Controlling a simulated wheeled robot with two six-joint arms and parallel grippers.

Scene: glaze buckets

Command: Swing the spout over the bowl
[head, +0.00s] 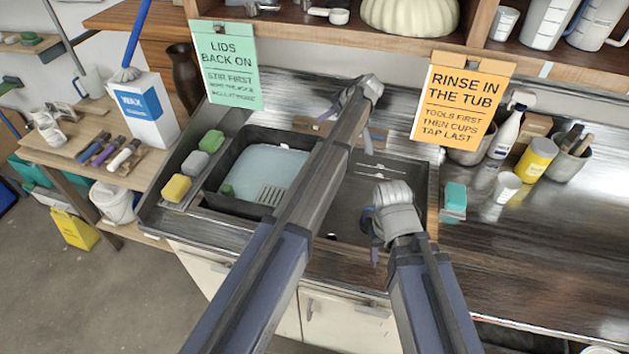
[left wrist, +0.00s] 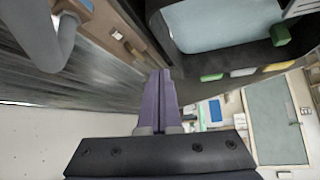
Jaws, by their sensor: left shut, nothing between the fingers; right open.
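A thick grey curved pipe, which looks like the spout (left wrist: 52,38), is at the upper left of the left wrist view. I cannot pick it out in the head view, where my left arm covers the middle of the sink. My left gripper (left wrist: 161,74) is shut and empty, apart from the pipe. The sink's left bowl (head: 233,150) holds pale blue water and a grate; it also shows at the top of the left wrist view (left wrist: 165,30). The right bowl (head: 400,178) is dark. My right gripper (head: 375,240) is open over its front edge.
Yellow (head: 176,188), grey (head: 195,162) and green sponges lie left of the sink. Two hanging signs (head: 228,65), (head: 460,97) flank the sink. A teal sponge (head: 455,196), cup and bottles stand right. The front right counter is clear.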

